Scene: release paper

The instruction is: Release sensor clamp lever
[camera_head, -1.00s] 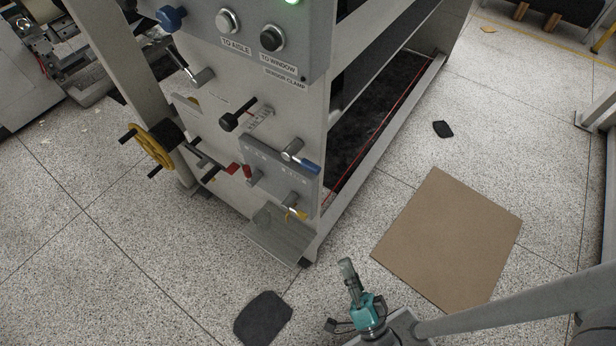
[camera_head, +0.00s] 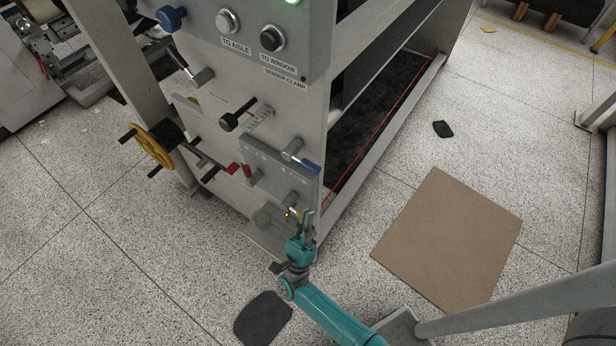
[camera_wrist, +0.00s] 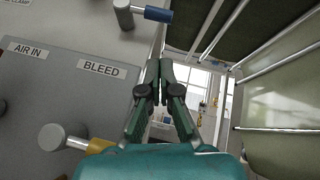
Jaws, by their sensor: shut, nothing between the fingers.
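My gripper (camera_head: 307,214) is shut and empty at the lower right corner of the grey machine's front. In the wrist view its fingertips (camera_wrist: 160,66) meet, pointing past the panel's right edge. A lever with a blue handle (camera_head: 308,166) is above it, also in the wrist view (camera_wrist: 157,14). A yellow-handled lever (camera_wrist: 98,146) is just left of the gripper. A black-knobbed lever (camera_head: 229,122) is higher left. A "SENSOR CLAMP" label (camera_head: 285,78) sits below the buttons; which lever it names I cannot tell.
The wrist view shows a grey plate labelled "AIR IN" and "BLEED" (camera_wrist: 102,69). A yellow handwheel (camera_head: 152,147) is at the left of the machine. A brown board (camera_head: 450,238) and a black mat (camera_head: 263,319) lie on the floor. Open floor is to the right.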

